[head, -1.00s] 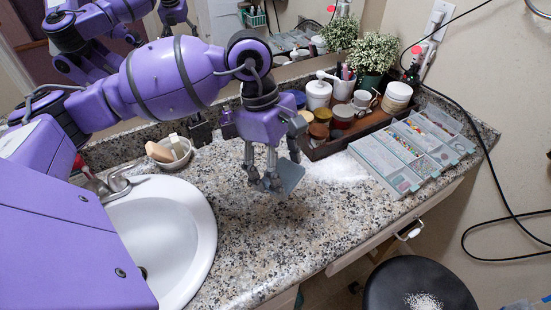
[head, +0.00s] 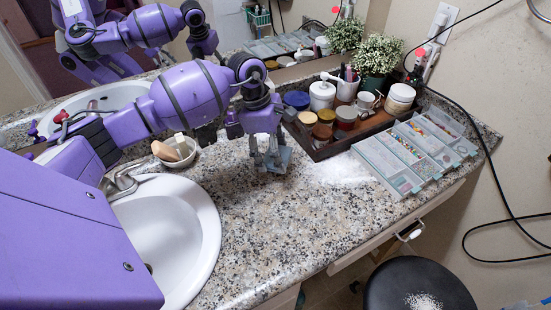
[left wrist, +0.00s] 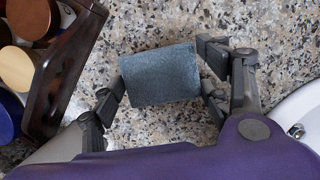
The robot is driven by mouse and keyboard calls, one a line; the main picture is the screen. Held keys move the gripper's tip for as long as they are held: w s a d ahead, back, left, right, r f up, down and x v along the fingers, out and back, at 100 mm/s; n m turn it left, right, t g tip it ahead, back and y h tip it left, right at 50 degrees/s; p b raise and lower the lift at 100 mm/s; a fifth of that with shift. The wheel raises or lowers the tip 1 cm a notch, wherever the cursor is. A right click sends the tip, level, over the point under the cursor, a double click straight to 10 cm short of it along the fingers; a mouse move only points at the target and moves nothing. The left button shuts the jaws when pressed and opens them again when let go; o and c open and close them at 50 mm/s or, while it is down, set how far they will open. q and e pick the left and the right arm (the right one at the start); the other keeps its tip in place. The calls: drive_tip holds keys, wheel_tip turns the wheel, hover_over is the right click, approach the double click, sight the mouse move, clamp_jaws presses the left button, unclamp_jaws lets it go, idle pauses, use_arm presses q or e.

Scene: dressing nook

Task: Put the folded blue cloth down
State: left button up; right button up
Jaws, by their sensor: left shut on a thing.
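The folded blue cloth (left wrist: 160,75) is a small grey-blue rectangle between the fingers of my left gripper (left wrist: 165,78) in the left wrist view. In the head view the left gripper (head: 270,164) points down over the granite counter, left of the dark tray, with the cloth (head: 277,160) at its fingertips. The gripper is shut on the cloth. I cannot tell whether the cloth touches the counter. My right gripper is not in view.
A dark wooden tray (head: 322,152) of jars and cups stands close to the gripper's right. White powder (head: 340,171) lies on the counter (head: 270,222) beside it. A divided bead box (head: 408,158) is further right. The sink (head: 180,235) and a soap bowl (head: 176,154) are left.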

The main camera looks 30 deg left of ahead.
use_arm(q)
drive_tip(key=shift+w+a+f, duration=0.2)
drive_tip(key=shift+w+f, duration=0.1)
drive_tip(key=shift+f, duration=0.15)
wheel_tip(320, 180, down, 4)
drive_tip(key=shift+w+a+r, duration=0.15)
drive_tip(key=shift+r, duration=0.1)
drive_tip(key=shift+f, duration=0.1)
drive_tip(key=o, duration=0.6)
drive_tip(key=shift+f, duration=0.1)
drive_tip(key=shift+c, duration=0.2)
drive_tip(key=o, duration=0.4)
drive_tip(key=shift+o, duration=0.2)
drive_tip(key=shift+r, duration=0.5)
drive_tip(key=v, duration=1.1)
drive_tip(key=shift+r, duration=0.3)
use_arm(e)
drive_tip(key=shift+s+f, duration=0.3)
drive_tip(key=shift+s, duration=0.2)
